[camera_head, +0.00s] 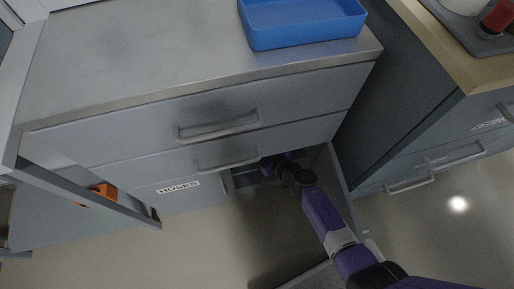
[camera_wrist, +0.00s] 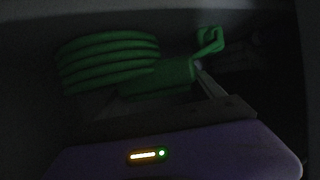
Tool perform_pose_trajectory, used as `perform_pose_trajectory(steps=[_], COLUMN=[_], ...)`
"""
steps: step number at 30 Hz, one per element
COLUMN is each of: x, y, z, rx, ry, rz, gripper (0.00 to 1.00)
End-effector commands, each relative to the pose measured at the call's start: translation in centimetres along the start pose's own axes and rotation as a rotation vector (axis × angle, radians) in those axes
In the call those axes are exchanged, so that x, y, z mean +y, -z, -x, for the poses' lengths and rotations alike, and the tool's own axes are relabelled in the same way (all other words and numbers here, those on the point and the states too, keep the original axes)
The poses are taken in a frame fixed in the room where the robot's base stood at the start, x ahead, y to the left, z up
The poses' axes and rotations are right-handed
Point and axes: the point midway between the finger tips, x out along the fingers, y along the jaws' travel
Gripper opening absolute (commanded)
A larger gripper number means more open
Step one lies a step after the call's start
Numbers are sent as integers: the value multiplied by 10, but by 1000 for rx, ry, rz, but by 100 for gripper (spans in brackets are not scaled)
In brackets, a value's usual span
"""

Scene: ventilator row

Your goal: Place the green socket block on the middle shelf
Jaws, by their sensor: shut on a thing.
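In the wrist view, a green block-like piece (camera_wrist: 158,78) lies in the dim space in front of my gripper (camera_wrist: 198,72). A green ribbed coil (camera_wrist: 108,58) is at its left and a green looped piece (camera_wrist: 209,40) at its upper right. I cannot tell whether these are joined. A pale finger reaches the block's right end, and my gripper is shut on the green block; the exact contact is too dark to see. In the head view my arm reaches into the open lower cabinet (camera_head: 240,181), hiding the gripper's tips. The middle shelf cannot be made out.
A label reading HOSES (camera_head: 178,187) is beside the opening. Two drawer handles (camera_head: 218,125) jut out above my arm. An open door (camera_head: 341,180) stands to its right. A blue tray (camera_head: 305,42) sits on the counter (camera_head: 130,50). An orange object (camera_head: 104,191) is at left.

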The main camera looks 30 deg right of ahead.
Motion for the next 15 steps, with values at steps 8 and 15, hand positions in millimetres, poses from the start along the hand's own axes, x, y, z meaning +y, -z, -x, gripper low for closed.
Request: perform_pose_trajectory(steps=[8,15], x=[4,3], y=[-4,-27], z=[-10,-20], rx=[1,1], ry=[0,0], rz=[0,0], gripper=[11,11])
